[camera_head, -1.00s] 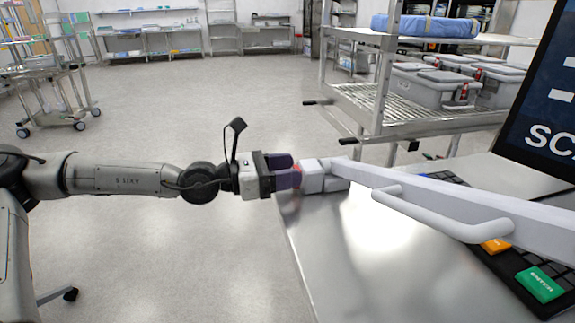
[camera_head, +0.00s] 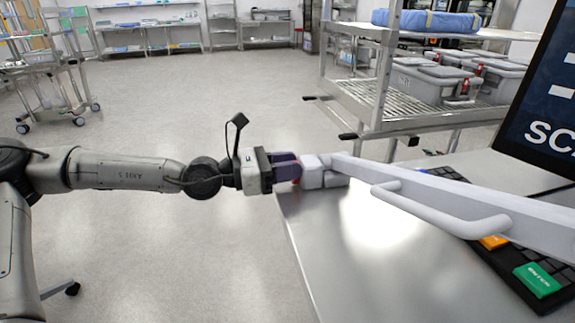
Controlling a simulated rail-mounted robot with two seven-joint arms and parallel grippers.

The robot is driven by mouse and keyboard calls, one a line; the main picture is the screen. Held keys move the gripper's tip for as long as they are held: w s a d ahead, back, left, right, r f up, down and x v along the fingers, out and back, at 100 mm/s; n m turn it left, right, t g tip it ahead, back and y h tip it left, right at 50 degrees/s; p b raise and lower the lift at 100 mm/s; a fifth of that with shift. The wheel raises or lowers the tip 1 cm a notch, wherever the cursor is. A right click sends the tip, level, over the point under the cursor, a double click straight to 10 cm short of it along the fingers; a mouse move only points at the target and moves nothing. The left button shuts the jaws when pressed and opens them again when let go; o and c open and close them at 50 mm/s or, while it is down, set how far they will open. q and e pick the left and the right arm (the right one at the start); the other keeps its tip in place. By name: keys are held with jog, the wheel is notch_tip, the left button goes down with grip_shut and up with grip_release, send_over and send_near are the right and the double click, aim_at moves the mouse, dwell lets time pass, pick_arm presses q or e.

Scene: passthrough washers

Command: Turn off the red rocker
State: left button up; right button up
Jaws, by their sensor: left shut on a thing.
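The red part sits against the left side of a light grey block (camera_head: 325,172) at the end of a long white bar. My right gripper is not in view.
The white bar (camera_head: 440,190) with its handle (camera_head: 440,213) crosses above the counter. A keypad with a green ENTER key (camera_head: 537,280) and a dark screen (camera_head: 545,110) stand at right. A wire rack (camera_head: 440,105) with grey bins is behind.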

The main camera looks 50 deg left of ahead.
pick_arm(q)
jog(key=shift+c, duration=0.7)
jog(key=f+t+h+b, duration=0.1)
jog(key=t+b, duration=0.1)
jog(key=b, duration=0.4)
jog(key=shift+s+a+f, duration=0.1)
jog(key=shift+s, duration=0.05)
jog(key=shift+r+t, duration=0.2)
jog(key=shift+t, duration=0.5)
jog(key=shift+h, duration=0.3)
jog(key=o, duration=0.9)
jog(key=shift+s, duration=0.1)
